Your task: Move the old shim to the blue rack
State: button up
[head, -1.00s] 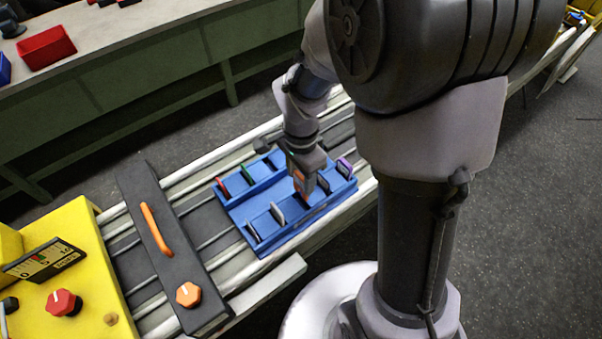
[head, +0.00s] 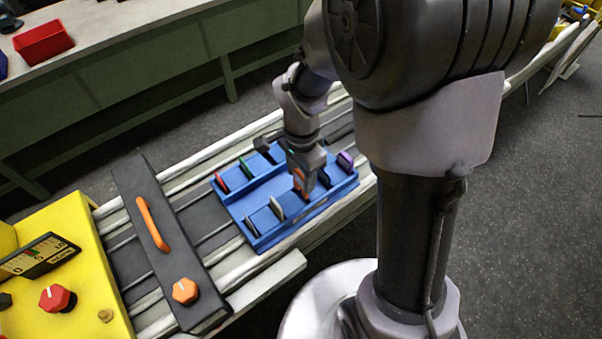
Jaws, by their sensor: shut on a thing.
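The blue rack (head: 238,210) lies on the rail bench, with thin coloured shims standing in its slots. My gripper (head: 304,186) points down over the right part of the rack's front row. It is shut on a thin piece, taken to be the old shim, which is mostly hidden by the fingers. An orange patch shows at the fingers, and I cannot tell whether it belongs to the gripper or to a shim. I cannot tell whether the held piece is seated in a slot.
A red shim (head: 221,184), a green shim (head: 246,168), a grey shim (head: 276,208) and a purple shim (head: 345,160) stand in the rack around my gripper. A dark crossbar with an orange handle (head: 152,223) and a yellow box (head: 80,260) are left. A red bin (head: 43,44) stands behind.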

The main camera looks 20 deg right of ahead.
aim_at(301, 184)
jog(key=shift+f, duration=0.15)
jog(key=shift+f+b, duration=1.9)
jog(key=shift+b, duration=0.05)
jog(key=shift+r, duration=0.1)
jog(key=o, duration=1.3)
